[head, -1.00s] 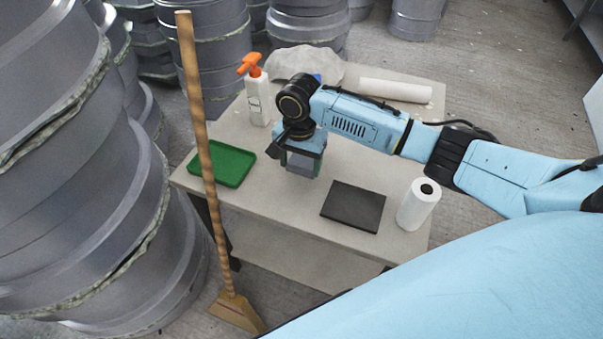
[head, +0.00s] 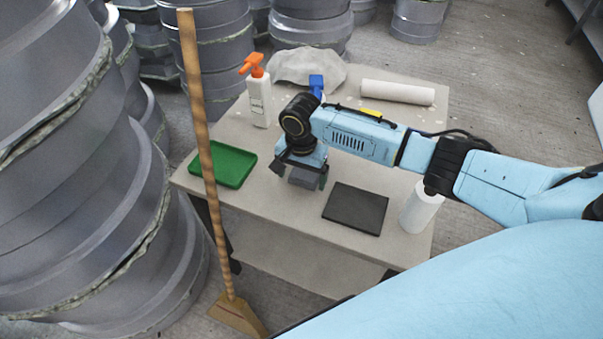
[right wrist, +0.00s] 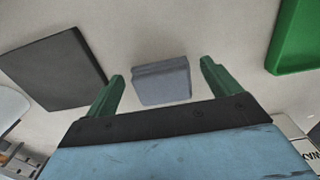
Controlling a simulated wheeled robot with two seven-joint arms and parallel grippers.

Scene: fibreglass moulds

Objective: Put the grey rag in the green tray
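The grey rag (right wrist: 162,82) looks like a small folded block lying on the table. In the right wrist view it sits between my two green fingers with a gap on each side. In the head view it shows (head: 303,180) just under my right gripper (head: 302,174), which hides part of it. My right gripper (right wrist: 162,82) is open and empty, pointing down. The green tray (head: 222,167) is shallow and empty, at the table's left; its corner shows in the right wrist view (right wrist: 297,35). My left gripper is not in view.
A spray bottle (head: 258,95), a pale crumpled bundle (head: 300,67), a blue-topped item (head: 316,84) and a lying white roll (head: 398,92) are at the back. A broom (head: 207,165) stands before the tray.

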